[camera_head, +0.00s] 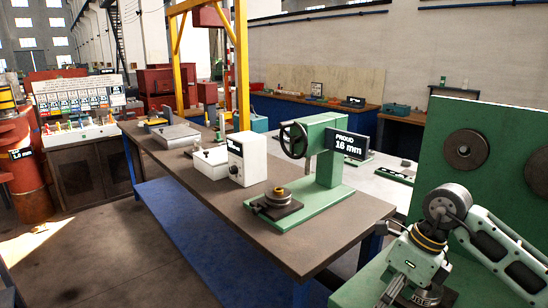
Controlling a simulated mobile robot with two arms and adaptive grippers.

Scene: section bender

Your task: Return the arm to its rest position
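My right arm (492,238) comes in from the right edge. Its links bend at a grey joint (448,203) and run down to the bottom edge, in front of a large green machine (480,130) with dark round rollers on its face. My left arm and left gripper are not in view.
A long workbench (330,245) holds a green stand with a handwheel (294,140), a white box (247,158) and a "16 mm" sign (350,146). An orange barrel (22,170) stands at the left. The floor in front of the bench is clear.

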